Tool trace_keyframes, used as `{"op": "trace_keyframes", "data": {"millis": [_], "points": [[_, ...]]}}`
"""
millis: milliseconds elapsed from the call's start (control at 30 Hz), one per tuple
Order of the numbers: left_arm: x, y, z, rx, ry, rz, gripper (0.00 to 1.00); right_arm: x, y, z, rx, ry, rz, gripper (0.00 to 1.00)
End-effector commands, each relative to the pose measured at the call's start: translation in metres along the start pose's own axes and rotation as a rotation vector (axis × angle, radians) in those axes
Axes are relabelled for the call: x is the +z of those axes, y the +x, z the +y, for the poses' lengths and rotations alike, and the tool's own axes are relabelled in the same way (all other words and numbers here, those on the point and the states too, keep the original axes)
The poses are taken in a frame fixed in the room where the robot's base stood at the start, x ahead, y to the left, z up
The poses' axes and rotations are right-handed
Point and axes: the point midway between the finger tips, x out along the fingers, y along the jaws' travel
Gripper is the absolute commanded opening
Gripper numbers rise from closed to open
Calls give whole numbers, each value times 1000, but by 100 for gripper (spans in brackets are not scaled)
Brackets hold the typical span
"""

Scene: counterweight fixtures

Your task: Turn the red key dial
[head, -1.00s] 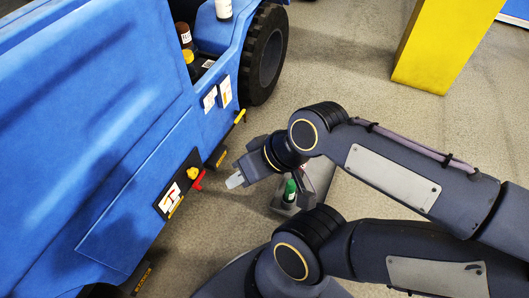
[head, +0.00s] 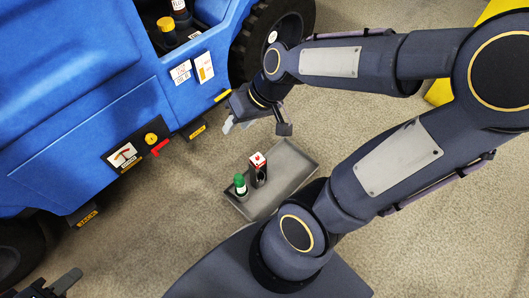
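The red key dial (head: 160,147) is a small red handle on the dark panel low on the side of the blue vehicle. It sits beside a round yellow knob (head: 151,138) and a white label with a red mark (head: 123,154). My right gripper (head: 236,125) is to the right of the dial and apart from it. Its pale fingertips show a small gap, with nothing seen between them. My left gripper (head: 55,286) is at the bottom left corner, partly cut off by the frame, so its opening is unclear.
A grey tray (head: 292,160) holds a green-capped bottle (head: 240,184) and a red-and-white-topped item (head: 258,168). The blue vehicle (head: 70,100) fills the left, with a black wheel (head: 262,35) behind my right gripper. Bottles stand in its recess. Carpet is clear between panel and tray.

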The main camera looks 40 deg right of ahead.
Motion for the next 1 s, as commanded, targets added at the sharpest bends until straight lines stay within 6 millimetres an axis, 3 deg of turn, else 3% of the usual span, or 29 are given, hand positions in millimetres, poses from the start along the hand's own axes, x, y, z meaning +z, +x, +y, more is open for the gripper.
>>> {"op": "trace_keyframes", "data": {"millis": [33,233,400,500,633,1000], "points": [[0,1,-1,0,0,0,36,-9,22,13,19,10,-39,37],[2,3,-2,0,0,0,36,-32,104,75,138,4,-142,37],[2,5,-2,0,0,0,36,-26,168,134,266,-46,-232,37],[2,5,-2,0,0,0,36,-19,194,162,329,-86,-275,37],[3,6,-3,0,0,0,36,-12,214,184,379,-124,-310,37],[12,23,-11,0,0,0,36,4,258,210,401,-142,-327,37]]}}
